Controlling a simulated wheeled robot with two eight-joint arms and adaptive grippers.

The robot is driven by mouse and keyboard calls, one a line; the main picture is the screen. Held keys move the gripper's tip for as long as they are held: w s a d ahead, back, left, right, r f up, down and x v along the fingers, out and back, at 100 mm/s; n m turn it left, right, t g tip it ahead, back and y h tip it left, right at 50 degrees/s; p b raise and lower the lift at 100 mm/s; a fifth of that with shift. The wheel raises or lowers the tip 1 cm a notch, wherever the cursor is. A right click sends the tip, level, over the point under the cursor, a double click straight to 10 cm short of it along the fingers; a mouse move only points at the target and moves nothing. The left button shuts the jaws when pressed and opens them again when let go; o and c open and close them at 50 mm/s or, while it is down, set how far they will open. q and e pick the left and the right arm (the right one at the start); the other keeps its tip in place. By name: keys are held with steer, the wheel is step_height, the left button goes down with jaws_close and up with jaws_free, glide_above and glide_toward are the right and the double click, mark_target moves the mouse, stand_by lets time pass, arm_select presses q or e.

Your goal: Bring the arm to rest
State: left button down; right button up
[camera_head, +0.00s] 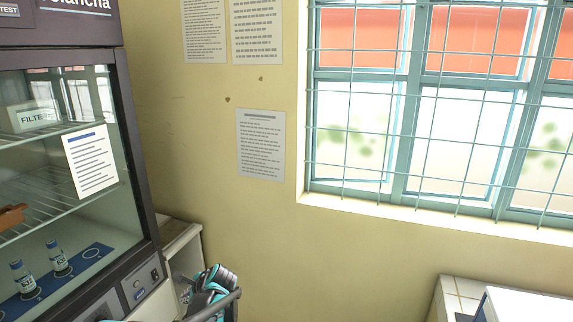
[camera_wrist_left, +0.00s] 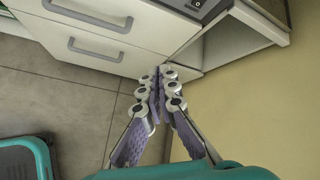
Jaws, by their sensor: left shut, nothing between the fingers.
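My left gripper (camera_wrist_left: 158,76) shows in the wrist view with its fingers together and nothing between them. It points at the lower front of a white cabinet (camera_wrist_left: 110,40) with drawers. In the head view, teal and black parts of my left arm (camera_head: 207,292) show low at the bottom, right of the incubator (camera_head: 143,215). The fingertips are hard to make out there. My right gripper is in neither view.
Two small bottles (camera_head: 58,258) stand on a blue mat (camera_head: 88,258) behind the incubator's glass. A white shelf unit (camera_head: 180,243) stands beside it against the yellow wall. A barred window (camera_head: 440,110) is at the right, above a tiled counter (camera_head: 460,292). Grey floor (camera_wrist_left: 60,85) shows below the drawers.

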arm_select(q)
steer(key=s+d+r+n+t+h, duration=0.1)
steer(key=s+d+r+n+h, duration=0.2)
steer(key=s, duration=0.4)
steer(key=s+d+r+n+h, duration=0.1)
steer(key=s+d+r+n, duration=0.3)
steer(key=s, duration=0.4)
steer(key=s+d+n+h, duration=0.2)
steer(key=s+d+n, duration=0.1)
steer(key=s, duration=0.5)
steer(key=s+d+n+t+h, duration=0.1)
steer(key=s+d+n, duration=0.3)
steer(key=s, duration=0.4)
steer(key=shift+s+f+n+h, duration=0.3)
steer(key=shift+n+h, duration=0.1)
steer(key=shift+n, duration=0.5)
